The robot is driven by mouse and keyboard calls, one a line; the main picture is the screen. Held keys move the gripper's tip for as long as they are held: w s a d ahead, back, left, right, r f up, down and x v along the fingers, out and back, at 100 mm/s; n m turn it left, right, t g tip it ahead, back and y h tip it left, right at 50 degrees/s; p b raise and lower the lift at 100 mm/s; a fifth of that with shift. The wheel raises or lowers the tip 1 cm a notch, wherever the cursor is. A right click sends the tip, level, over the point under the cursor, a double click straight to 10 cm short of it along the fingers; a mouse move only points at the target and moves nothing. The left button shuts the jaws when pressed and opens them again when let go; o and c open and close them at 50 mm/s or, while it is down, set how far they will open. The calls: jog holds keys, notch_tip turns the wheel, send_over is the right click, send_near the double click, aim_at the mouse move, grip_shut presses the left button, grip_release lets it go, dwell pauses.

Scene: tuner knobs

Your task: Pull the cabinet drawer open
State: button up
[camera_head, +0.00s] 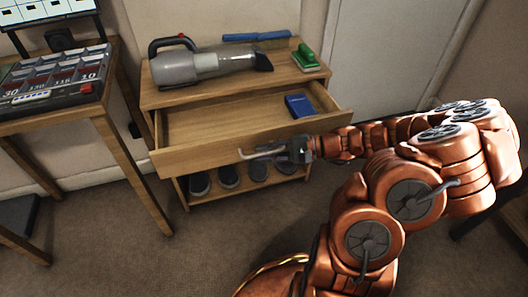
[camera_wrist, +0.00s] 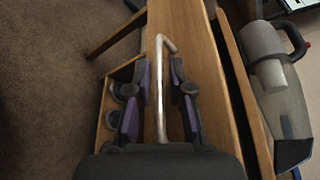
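The wooden cabinet (camera_head: 150,97) stands against the wall, and its drawer (camera_head: 225,122) is pulled out, showing the inside. A pale bar handle (camera_head: 262,153) is on the drawer front (camera_head: 190,161). My gripper (camera_head: 296,149) is at the right part of the handle. In the wrist view the handle (camera_wrist: 161,85) runs between the two fingers of my gripper (camera_wrist: 160,88), with narrow gaps on both sides. The fingers are apart and straddle the bar; contact is not visible. The drawer front (camera_wrist: 205,95) lies behind the fingers.
A blue box (camera_head: 299,105) lies in the drawer. A handheld vacuum (camera_head: 195,66), a green brush (camera_head: 306,58) and a blue item (camera_head: 256,37) lie on the cabinet top. Shoes (camera_head: 228,176) sit on the lower shelf. A wooden table (camera_head: 130,165) stands left. Carpet in front is clear.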

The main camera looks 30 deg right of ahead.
jog(key=v, duration=1.2)
jog(key=shift+w, duration=0.1)
jog(key=s+a+r+n+g+h+p, duration=0.25)
jog(key=a+r+n+g+p, duration=0.2)
jog(key=a+r+p, duration=0.55)
jog(key=s+a+r+n+g+h+p, duration=0.2)
jog(key=s+a+r+n+g+p, duration=0.25)
jog(key=a+r+p, duration=0.55)
jog(key=s+d+r+n+h+p, duration=0.1)
jog(key=s+r+h+p, duration=0.3)
jog(key=r, duration=0.6)
jog(key=s+d+r+n+h+p, duration=0.2)
jog(key=s+r+h+p, duration=0.3)
jog(key=s+r+p, duration=0.3)
notch_tip(320, 180, up, 2)
jog(key=p, duration=0.3)
jog(key=shift+s+r, duration=0.2)
jog(key=shift+s, duration=0.2)
